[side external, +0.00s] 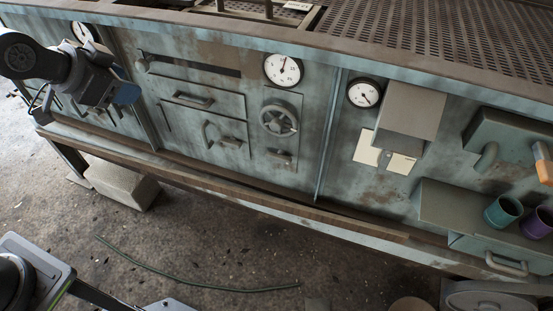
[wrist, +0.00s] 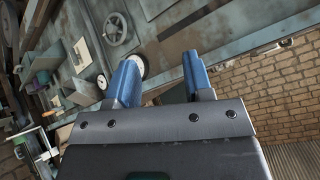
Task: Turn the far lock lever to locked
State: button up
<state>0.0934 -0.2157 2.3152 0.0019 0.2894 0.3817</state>
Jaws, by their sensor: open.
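I cannot tell for sure which part is the far lock lever. At the right of the side view, a grey box (side external: 505,132) on the panel carries a grey lever-like part (side external: 486,158) and an orange-ended handle (side external: 541,158). My gripper (side external: 127,94) is at the upper left of the side view, in front of the panel's left part and well away from that box. In the wrist view my gripper (wrist: 162,72) shows two blue fingers spread apart with nothing between them. A finger partly covers a white gauge there.
The panel has gauges (side external: 283,70), a handwheel (side external: 278,118), drawer handles (side external: 194,98) and a jutting grey hood (side external: 411,108). A teal cup (side external: 503,211) and a purple cup (side external: 537,222) stand on a box ledge at right. A green cable (side external: 190,284) lies on the floor.

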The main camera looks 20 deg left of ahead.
jog(key=w+d+f+m+t+h, duration=0.1)
jog(key=w+d+f+m, duration=0.25)
jog(key=w, duration=0.25)
jog(key=w+d+f+m+t, duration=0.2)
jog(key=w+f, duration=0.3)
jog(key=w, duration=0.1)
jog(key=m+t+h, duration=0.3)
jog(key=m, duration=0.4)
send_near(276, 160)
jog(key=w+a+r, duration=0.3)
jog(key=a+r, duration=0.1)
jog(key=r, duration=0.5)
jog(key=s+d+f+m+t+h, duration=0.2)
jog(key=s+f+m, duration=0.35)
jog(key=f, duration=0.55)
jog(key=shift+n, duration=0.4)
jog(key=x, duration=1.3)
jog(key=shift+d+f, duration=0.1)
grip_shut()
